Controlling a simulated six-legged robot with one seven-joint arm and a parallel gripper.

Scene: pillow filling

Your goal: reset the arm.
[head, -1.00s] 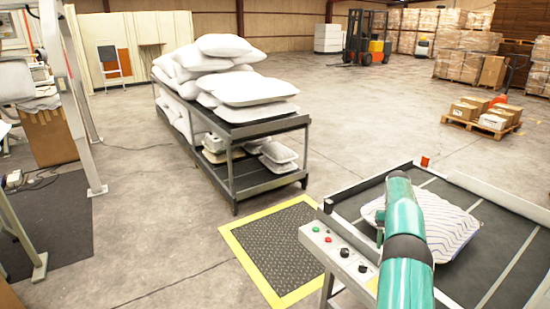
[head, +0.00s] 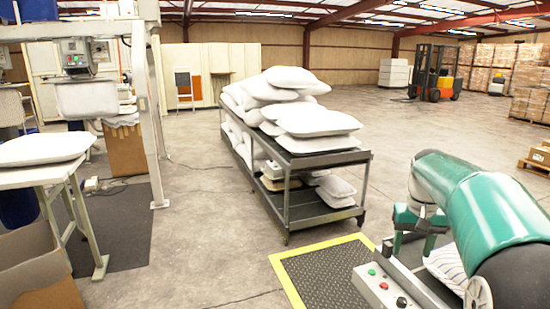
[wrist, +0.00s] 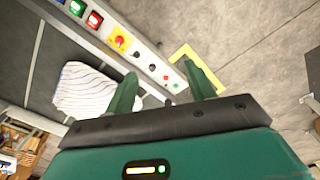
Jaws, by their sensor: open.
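My gripper (wrist: 162,90) shows in the wrist view with its two green fingers apart and nothing between them. It is above the control panel (wrist: 145,55) at the edge of the dark work table. My green arm (head: 470,205) fills the right of the head view, and part of the gripper shows beneath it near the panel. In the head view the pillow (head: 447,268) is mostly hidden behind my arm.
A grey rack (head: 318,160) piled with white pillows stands mid-floor. A yellow-edged mat (head: 325,272) lies before the panel (head: 385,285). At left are a table (head: 30,178) with a white pillow and an open cardboard box (head: 40,285). Concrete floor (head: 200,220) is clear between.

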